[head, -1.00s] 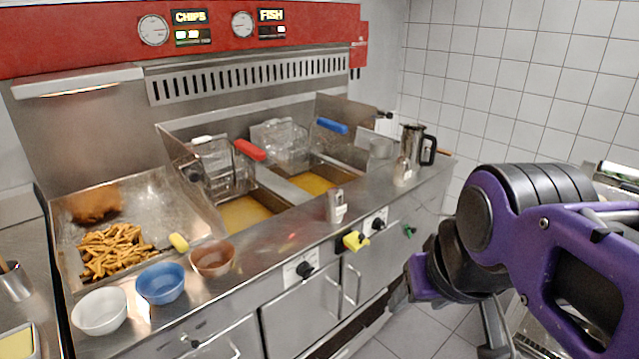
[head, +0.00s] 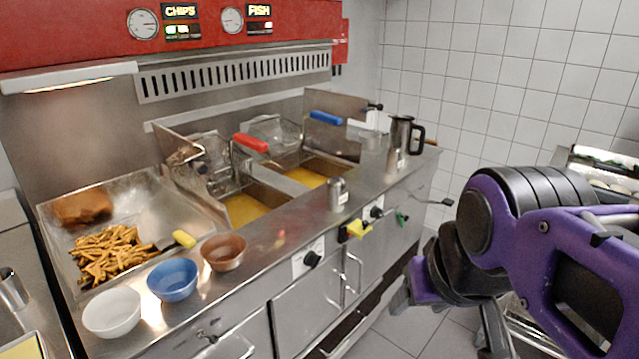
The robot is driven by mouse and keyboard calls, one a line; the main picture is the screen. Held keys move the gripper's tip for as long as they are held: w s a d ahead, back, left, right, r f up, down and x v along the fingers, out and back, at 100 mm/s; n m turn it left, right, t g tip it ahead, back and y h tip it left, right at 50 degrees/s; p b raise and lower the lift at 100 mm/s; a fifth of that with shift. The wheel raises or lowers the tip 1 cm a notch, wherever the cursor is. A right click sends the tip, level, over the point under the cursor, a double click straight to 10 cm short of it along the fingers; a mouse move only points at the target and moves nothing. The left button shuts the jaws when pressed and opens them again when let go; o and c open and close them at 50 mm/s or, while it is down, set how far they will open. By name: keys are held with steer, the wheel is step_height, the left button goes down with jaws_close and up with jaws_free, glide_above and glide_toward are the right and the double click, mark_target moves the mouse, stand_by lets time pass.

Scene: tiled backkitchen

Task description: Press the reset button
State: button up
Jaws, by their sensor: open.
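No button marked reset can be made out. The fryer's red control panel (head: 300,22) runs along the top left, with a CHIPS display (head: 180,12), a FISH display (head: 258,11) and two round dials. My gripper (head: 445,320) is at the lower right, at the end of my purple arm. It is open, points downward and appears empty. It is apart from the fryer front, and part of it is hidden by my arm.
Fry baskets with red (head: 250,142) and blue (head: 326,117) handles stand at the oil wells. White (head: 112,312), blue (head: 172,281) and brown (head: 223,252) bowls line the counter edge. A steel jug (head: 402,140) stands at the right end. Tiled floor (head: 405,330) shows between fryer and arm.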

jaws_close()
stand_by(1.6)
